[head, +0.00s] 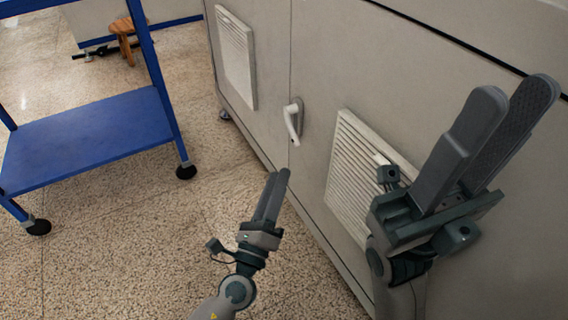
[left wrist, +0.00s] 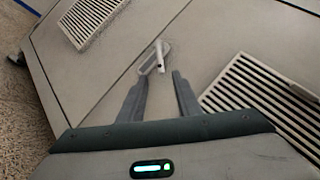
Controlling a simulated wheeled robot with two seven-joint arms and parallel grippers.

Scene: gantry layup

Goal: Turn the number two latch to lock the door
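A white lever latch (head: 293,120) sits on the grey cabinet door beside the vertical door seam, its lever hanging down and slightly tilted. It also shows in the left wrist view (left wrist: 160,58), beyond and between the fingertips. No number on it can be read. My left gripper (head: 278,176) is in front of and below the latch, pointing toward it, apart from it. Its fingers stand apart and empty in the left wrist view (left wrist: 160,78). My right gripper (head: 512,92) is raised at the right, close to the head camera, with its fingers apart and empty.
The grey cabinet (head: 275,60) has slatted vents on both sides of the latch, one (head: 237,58) left and one (head: 350,160) right. A blue wheeled cart (head: 90,135) stands at left. A wooden stool (head: 125,38) is behind. Speckled floor is clear between cart and cabinet.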

